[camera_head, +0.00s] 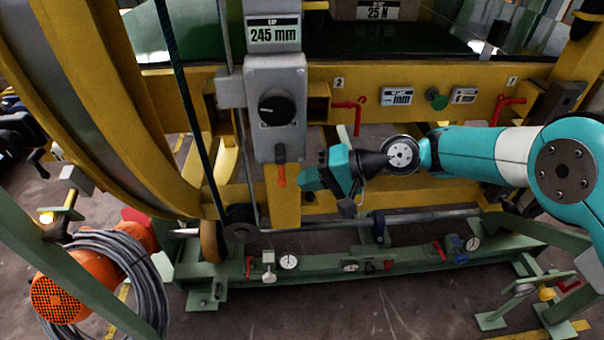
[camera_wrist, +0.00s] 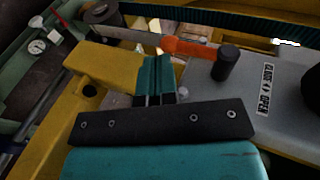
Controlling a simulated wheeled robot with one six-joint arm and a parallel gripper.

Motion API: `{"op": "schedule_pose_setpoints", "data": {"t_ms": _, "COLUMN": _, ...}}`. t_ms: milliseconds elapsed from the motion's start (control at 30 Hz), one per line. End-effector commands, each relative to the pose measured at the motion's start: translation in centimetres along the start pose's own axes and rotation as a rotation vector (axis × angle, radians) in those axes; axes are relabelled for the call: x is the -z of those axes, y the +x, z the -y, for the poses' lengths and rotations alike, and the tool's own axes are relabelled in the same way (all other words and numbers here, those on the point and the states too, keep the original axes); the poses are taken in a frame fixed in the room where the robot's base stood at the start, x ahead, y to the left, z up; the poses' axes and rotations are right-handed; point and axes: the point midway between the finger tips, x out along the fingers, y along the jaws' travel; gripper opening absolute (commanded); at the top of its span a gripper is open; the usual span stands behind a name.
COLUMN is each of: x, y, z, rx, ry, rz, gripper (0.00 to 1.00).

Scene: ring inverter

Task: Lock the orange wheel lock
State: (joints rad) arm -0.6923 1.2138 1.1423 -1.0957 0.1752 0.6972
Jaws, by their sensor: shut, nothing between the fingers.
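An orange lever (camera_head: 281,175), likely the orange wheel lock, hangs below a grey control box (camera_head: 275,105) in the head view. In the wrist view the orange lever (camera_wrist: 192,48) runs left from a black knob (camera_wrist: 226,62) on the grey panel. My gripper (camera_head: 306,181) is to the right of the lever in the head view. In the wrist view its teal fingers (camera_wrist: 157,66) are shut and empty, their tips close to the lever's free end. I cannot tell whether they touch it.
A yellow beam (camera_head: 287,207) stands below the lever. A large yellow wheel rim (camera_head: 110,90) curves on the left. Red handles (camera_head: 357,104) (camera_head: 502,108) stick out along the yellow crossbeam. A green base frame with gauges (camera_head: 289,262) lies below. Coiled grey cable (camera_head: 115,280) is lower left.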

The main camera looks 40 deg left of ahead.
Motion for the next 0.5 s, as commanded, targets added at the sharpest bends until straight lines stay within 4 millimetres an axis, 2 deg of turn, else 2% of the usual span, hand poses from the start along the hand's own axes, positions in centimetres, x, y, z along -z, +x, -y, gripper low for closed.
{"op": "schedule_pose_setpoints", "data": {"t_ms": 67, "x": -0.2, "y": -1.5, "z": -0.3, "rx": 0.001, "ry": 0.001, "rz": 0.0, "gripper": 0.0}}
{"op": "schedule_pose_setpoints", "data": {"t_ms": 100, "x": -0.1, "y": -2.4, "z": -1.2, "rx": 0.0, "ry": 0.002, "rz": -0.003, "gripper": 0.0}}
{"op": "schedule_pose_setpoints", "data": {"t_ms": 300, "x": -0.2, "y": -6.6, "z": -3.3, "rx": 0.001, "ry": 0.0, "rz": -0.004, "gripper": 0.0}}
{"op": "schedule_pose_setpoints", "data": {"t_ms": 500, "x": -0.2, "y": -9.3, "z": -4.6, "rx": 0.001, "ry": -0.001, "rz": -0.003, "gripper": 0.0}}
